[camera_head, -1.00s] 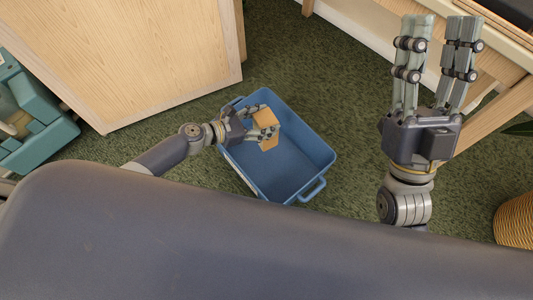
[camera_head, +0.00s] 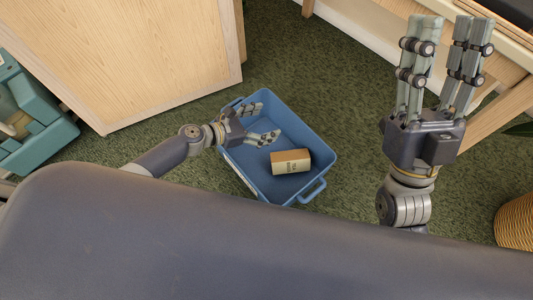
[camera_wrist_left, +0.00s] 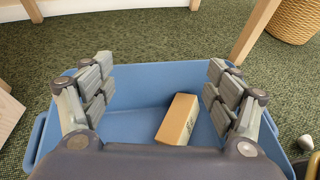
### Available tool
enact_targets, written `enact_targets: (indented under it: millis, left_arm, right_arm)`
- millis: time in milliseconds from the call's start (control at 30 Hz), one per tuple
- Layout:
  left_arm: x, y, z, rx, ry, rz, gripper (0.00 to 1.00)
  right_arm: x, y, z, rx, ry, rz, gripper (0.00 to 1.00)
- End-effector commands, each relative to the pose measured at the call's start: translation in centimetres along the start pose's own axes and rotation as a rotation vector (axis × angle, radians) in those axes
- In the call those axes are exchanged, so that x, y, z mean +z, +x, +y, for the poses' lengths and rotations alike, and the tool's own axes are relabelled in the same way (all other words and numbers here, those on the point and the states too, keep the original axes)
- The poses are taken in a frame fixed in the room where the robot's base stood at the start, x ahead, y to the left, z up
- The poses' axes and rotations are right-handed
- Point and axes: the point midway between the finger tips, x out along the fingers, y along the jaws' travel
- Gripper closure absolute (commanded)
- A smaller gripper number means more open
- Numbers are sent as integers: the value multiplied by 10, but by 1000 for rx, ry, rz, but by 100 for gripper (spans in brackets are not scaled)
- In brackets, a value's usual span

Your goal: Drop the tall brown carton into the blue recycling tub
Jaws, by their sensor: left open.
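The brown carton (camera_head: 290,162) lies on its side inside the blue recycling tub (camera_head: 262,187), towards the tub's lower right in the head view. In the left wrist view the carton (camera_wrist_left: 177,119) lies on the tub floor, beyond and between the fingers. My left gripper (camera_head: 267,122) is open and empty over the tub's left part, apart from the carton. Its spread fingers also show in the left wrist view (camera_wrist_left: 158,88). My right gripper (camera_head: 446,70) is raised at the right with its fingers apart and nothing between them.
A pale wooden cabinet (camera_head: 130,55) stands at upper left, with a teal container (camera_head: 40,130) beside it. A wooden table (camera_head: 500,112) is at upper right and a wicker basket (camera_head: 516,220) at the right edge. Green carpet (camera_head: 285,55) is clear behind the tub.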

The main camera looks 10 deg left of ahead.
Motion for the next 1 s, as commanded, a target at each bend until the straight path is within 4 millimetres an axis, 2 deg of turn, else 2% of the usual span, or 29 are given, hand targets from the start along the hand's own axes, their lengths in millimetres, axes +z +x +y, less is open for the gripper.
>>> enact_targets:
  millis: [167,400,600,800,1000]
  left_arm:
    - [-2,-17,0,1,0,3,19]
    - [-2,-67,-1,-1,0,4,19]
    - [-2,-100,-1,-1,-1,3,19]
    - [0,-117,0,0,0,1,19]
    - [0,-120,0,0,0,0,19]
  right_arm:
    - [0,0,0,0,0,0,60]
    - [0,0,0,0,0,0,60]
    - [0,0,0,0,0,0,60]
    - [0,0,0,0,0,0,60]
    - [0,0,0,0,0,0,60]
